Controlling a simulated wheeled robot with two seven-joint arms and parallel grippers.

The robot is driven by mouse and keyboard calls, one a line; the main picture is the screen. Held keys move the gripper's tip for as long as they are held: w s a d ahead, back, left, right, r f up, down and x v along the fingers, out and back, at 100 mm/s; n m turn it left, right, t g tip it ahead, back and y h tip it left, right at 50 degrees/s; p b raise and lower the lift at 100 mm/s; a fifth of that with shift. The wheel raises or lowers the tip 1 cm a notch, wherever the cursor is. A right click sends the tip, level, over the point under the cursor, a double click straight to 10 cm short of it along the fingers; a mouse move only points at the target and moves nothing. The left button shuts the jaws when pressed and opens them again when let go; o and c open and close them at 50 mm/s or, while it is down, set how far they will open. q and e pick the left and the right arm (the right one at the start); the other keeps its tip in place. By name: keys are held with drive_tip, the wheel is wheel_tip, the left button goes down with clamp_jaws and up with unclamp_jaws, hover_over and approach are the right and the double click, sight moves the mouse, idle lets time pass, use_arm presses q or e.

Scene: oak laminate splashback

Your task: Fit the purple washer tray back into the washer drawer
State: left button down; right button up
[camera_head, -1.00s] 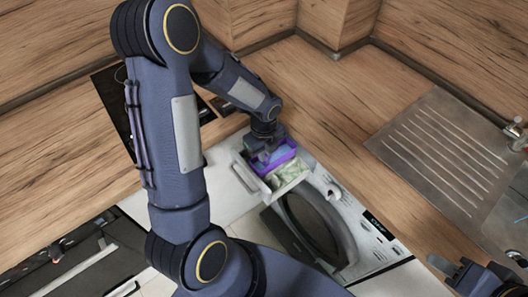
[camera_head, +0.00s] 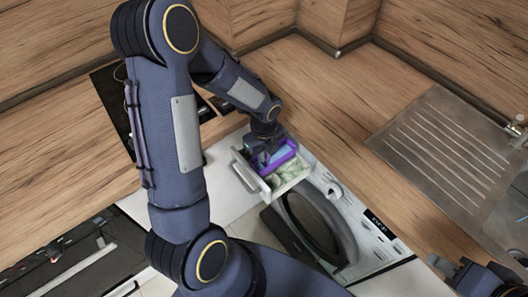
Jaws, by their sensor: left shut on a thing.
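The purple washer tray (camera_head: 284,157) is at the washer drawer (camera_head: 292,181), which is pulled out from the top left of the washing machine. My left gripper (camera_head: 268,155) is above the drawer and shut on the tray; the fingertips are partly hidden by the hand. The tray sits in or just over the drawer's back part; I cannot tell whether it touches the drawer floor. Pale green drawer space shows in front of it. My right gripper (camera_head: 448,268) is at the lower right, apart from the drawer, with its fingers spread and nothing visible between them.
The washing machine front (camera_head: 340,215) has a dark round door and a knob (camera_head: 334,192) right of the drawer. The wooden worktop (camera_head: 340,110) lies just behind. A metal sink with drainer (camera_head: 440,150) is at the right. A dark hob (camera_head: 112,105) is behind my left arm.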

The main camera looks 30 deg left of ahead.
use_arm(q)
drive_tip(key=shift+f+b, duration=1.85)
drive_tip(key=shift+f, duration=0.5)
drive_tip(key=c, duration=1.5)
unclamp_jaws()
drive_tip(key=shift+r, duration=0.1)
wheel_tip(320, 180, up, 8)
drive_tip(key=shift+f, duration=0.25)
drive_tip(key=shift+r, duration=0.1)
